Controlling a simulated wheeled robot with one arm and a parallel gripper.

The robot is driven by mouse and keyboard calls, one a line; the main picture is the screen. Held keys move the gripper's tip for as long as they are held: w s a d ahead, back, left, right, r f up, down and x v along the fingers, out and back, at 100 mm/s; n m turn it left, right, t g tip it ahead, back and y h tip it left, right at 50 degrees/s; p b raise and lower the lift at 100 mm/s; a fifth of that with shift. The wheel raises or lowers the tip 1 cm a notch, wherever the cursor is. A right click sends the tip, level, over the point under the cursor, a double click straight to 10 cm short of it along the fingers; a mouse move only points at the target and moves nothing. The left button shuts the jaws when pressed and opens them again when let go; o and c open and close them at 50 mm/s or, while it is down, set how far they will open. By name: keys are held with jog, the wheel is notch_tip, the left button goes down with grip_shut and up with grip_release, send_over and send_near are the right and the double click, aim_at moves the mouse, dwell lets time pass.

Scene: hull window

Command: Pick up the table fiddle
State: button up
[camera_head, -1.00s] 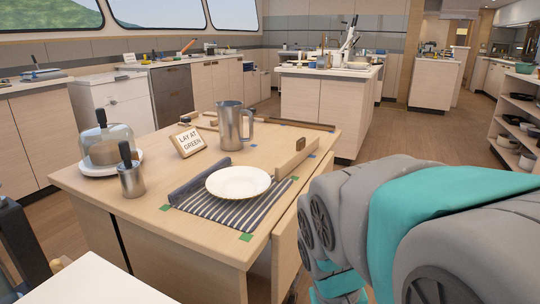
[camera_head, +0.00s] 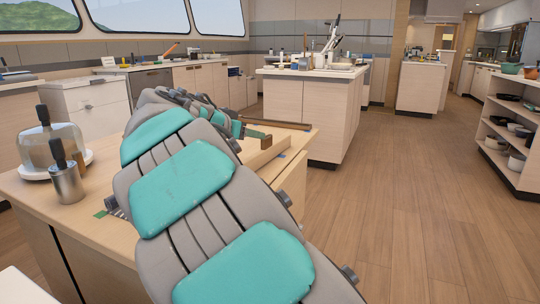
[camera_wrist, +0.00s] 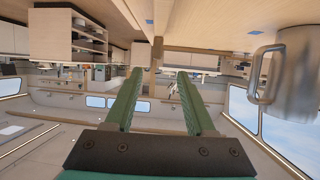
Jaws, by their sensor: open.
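Two low wooden rails that could be the table fiddle show in the head view. A pale upright rail (camera_head: 268,154) stands along the table's right side, partly behind my arm. A dark brown rail (camera_head: 284,124) lies along the far edge. My gripper (camera_head: 262,139) is small there, past the end of my arm, and appears close to the pale rail. In the wrist view my gripper (camera_wrist: 157,72) has its two green fingers apart with nothing held between them. I cannot clearly make out either rail in that upside-down view.
A metal jug (camera_wrist: 292,75) stands close to the fingers in the wrist view. On the table (camera_head: 28,190) are a domed dish (camera_head: 50,148) and a metal pot (camera_head: 66,183). My arm hides the table's middle. Open floor (camera_head: 400,200) lies to the right.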

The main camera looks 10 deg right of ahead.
aim_at(267, 149)
jog(key=p+x, duration=0.1)
jog(key=x, duration=0.6)
jog(key=shift+s+d+f, duration=0.1)
jog(key=shift+s+d, duration=0.05)
jog(key=shift+s, duration=0.05)
grip_shut()
dwell(1.2)
